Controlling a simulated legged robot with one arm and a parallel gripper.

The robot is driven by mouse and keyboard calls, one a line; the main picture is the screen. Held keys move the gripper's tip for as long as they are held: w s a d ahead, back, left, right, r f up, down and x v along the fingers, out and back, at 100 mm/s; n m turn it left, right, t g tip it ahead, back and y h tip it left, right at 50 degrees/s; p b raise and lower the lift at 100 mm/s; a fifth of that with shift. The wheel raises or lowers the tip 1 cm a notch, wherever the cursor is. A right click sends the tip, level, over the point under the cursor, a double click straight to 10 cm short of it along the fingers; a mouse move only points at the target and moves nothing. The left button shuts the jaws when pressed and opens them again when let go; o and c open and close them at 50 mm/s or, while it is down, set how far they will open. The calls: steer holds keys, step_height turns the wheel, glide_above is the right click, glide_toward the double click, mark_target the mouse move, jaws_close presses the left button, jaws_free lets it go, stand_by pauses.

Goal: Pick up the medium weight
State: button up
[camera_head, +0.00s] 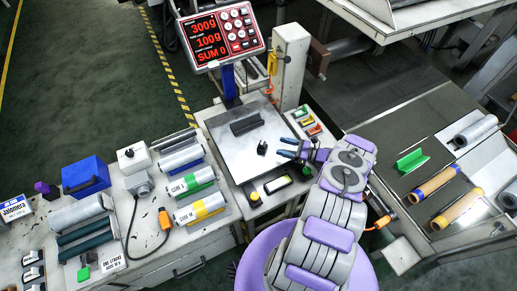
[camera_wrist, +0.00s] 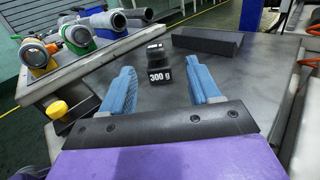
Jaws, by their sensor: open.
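A small black weight (camera_head: 262,148) stands on the grey scale plate. In the wrist view the weight (camera_wrist: 160,75) shows a white "300 g" label and a dark upper part behind it. My gripper (camera_head: 282,147) is open just to the right of the weight in the head view, its blue fingers pointing at it. In the wrist view the two fingers of my gripper (camera_wrist: 162,82) are spread wide, with the weight centred ahead between them. The fingers look apart from it and nothing is held.
A dark grooved block (camera_head: 246,123) lies on the scale plate (camera_head: 228,146) behind the weight. The scale display (camera_head: 219,37) reads 300g, 100g and SUM 0. Film rolls (camera_head: 192,181) lie on the left bench. Small coloured items (camera_head: 306,121) sit right of the plate.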

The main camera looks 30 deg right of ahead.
mark_target(262, 146)
steer(key=x, duration=0.6)
steer(key=shift+s+a+x, duration=0.1)
steer(key=shift+s+x, duration=0.05)
steer(key=shift+x, duration=1.3)
steer(key=shift+s+a+x, duration=0.1)
steer(key=shift+a+x, duration=0.05)
steer(key=shift+x, duration=1.3)
steer(key=shift+f, duration=0.1)
jaws_close()
